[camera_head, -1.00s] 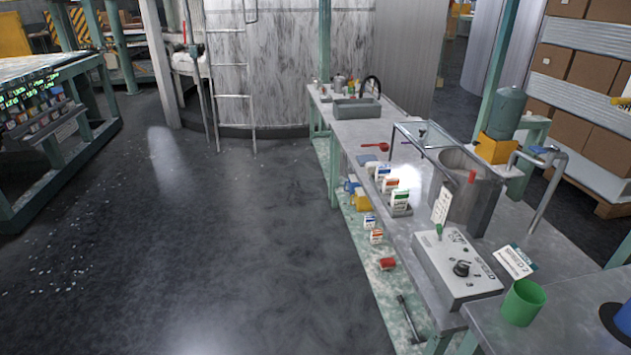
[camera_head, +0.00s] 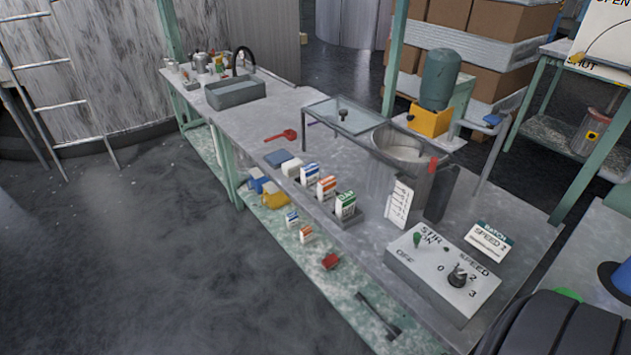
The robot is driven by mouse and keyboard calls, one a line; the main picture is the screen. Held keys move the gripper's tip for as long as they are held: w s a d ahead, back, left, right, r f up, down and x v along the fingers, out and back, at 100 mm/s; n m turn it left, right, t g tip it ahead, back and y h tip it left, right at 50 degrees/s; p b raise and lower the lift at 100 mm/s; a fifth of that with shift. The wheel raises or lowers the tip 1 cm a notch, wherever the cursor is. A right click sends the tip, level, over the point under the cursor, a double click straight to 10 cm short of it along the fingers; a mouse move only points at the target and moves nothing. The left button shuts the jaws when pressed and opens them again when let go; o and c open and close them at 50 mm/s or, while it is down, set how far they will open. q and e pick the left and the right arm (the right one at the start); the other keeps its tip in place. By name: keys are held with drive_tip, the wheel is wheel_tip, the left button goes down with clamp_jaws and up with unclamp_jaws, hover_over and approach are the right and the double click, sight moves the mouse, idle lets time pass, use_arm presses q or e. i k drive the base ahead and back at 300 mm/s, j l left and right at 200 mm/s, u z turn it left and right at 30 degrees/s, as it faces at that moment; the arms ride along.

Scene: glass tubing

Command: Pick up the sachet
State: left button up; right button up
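Several sachets show on and under the metal bench. A white and blue sachet (camera_head: 309,175), a white and orange sachet (camera_head: 326,188) and a white and green sachet (camera_head: 345,205) stand upright in a row in a dark holder at the bench's front edge. Below, on the lower shelf, are a smaller blue-marked packet (camera_head: 292,218) and an orange-marked packet (camera_head: 306,234). Neither of my grippers is in view. A black, ribbed part of my arm fills the bottom right corner.
A control box (camera_head: 442,275) with a knob and a batch card (camera_head: 489,241) sit at the bench's near end. A red scoop (camera_head: 282,136) lies on the bench. The floor at left is clear.

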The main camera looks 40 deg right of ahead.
sight(345, 202)
drive_tip(key=i+z, duration=0.3)
drive_tip(key=i, duration=0.15)
drive_tip(key=i+j+z, duration=0.2)
drive_tip(key=i+z, duration=0.15)
drive_tip(key=i+j+z, duration=0.3)
drive_tip(key=i, duration=0.2)
